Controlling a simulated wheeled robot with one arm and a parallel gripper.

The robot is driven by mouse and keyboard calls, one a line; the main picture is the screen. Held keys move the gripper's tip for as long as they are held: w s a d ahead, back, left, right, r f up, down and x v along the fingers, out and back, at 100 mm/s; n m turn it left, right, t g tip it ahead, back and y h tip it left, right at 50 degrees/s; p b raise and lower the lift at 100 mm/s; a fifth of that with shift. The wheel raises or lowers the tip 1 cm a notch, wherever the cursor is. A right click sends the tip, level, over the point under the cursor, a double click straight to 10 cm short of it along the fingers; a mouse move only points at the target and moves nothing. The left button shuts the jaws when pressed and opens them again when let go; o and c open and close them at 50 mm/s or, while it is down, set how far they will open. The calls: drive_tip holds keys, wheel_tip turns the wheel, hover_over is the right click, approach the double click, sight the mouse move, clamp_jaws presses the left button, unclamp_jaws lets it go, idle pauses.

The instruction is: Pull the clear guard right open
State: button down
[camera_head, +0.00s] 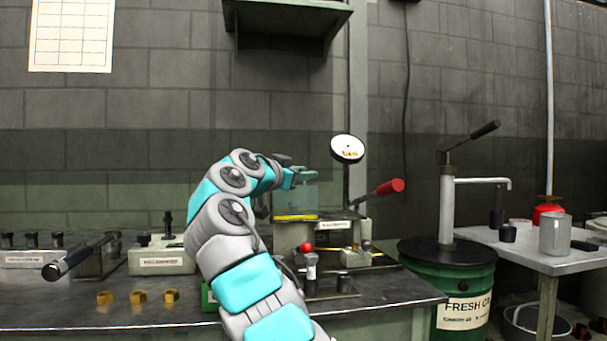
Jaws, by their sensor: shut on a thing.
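The clear guard (297,202) is a see-through panel with a yellow lower strip, upright at the front of the small machine (297,235) on the bench. My arm reaches up from the lower middle and bends right to the guard's upper left. My gripper (292,176) is shut at the guard's top edge. The fingertips are small in view, and the exact grip point is partly hidden by my wrist. My arm also hides the left side of the machine.
A red-knobbed lever (390,187) and a round dial (347,149) are right of the guard. A red ball knob (307,248) stands in front. Three brass nuts (138,297) lie front left. A green drum (464,285) with a pump stands right of the bench.

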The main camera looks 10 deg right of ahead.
drive_tip(key=d+b, duration=0.3)
drive_tip(key=d, duration=0.8)
drive_tip(key=shift+b, duration=0.4)
drive_tip(key=shift+d, duration=0.1)
drive_tip(key=c, duration=0.7)
unclamp_jaws()
drive_tip(key=shift+d, duration=0.15)
drive_tip(key=shift+o, duration=0.2)
drive_tip(key=b+v, duration=0.2)
drive_tip(key=v, duration=0.6)
drive_tip(key=shift+w+r, duration=0.1)
drive_tip(key=shift+r, duration=0.1)
